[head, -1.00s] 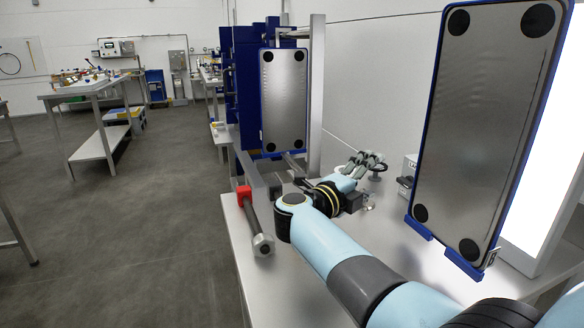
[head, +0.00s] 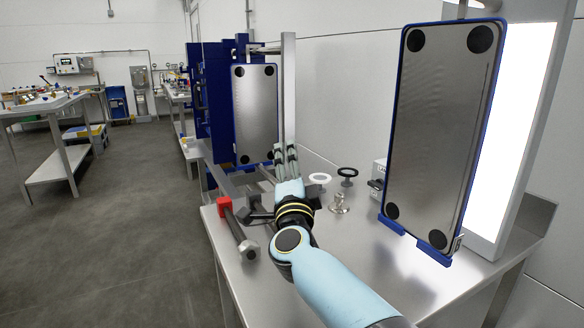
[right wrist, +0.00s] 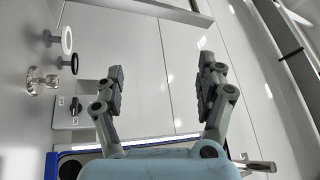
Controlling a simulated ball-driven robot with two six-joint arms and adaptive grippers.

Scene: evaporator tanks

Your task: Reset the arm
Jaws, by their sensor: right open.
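My right arm enters the head view from the bottom right. Its gripper (head: 284,152) is raised above the steel bench (head: 300,275), fingers pointing up and away. In the head view the fingers overlap the lower right edge of the left plate, and I cannot tell their distance from it. In the right wrist view the gripper (right wrist: 161,68) has its fingers spread wide with nothing between them. My left gripper is not in view.
A grey plate (head: 255,110) hangs on a blue frame (head: 212,100). Another plate (head: 440,120) stands before a bright panel (head: 522,120). A white ring (head: 319,178), black ring (head: 347,172), steel fitting (head: 338,203) and a rod (head: 242,236) are on the bench.

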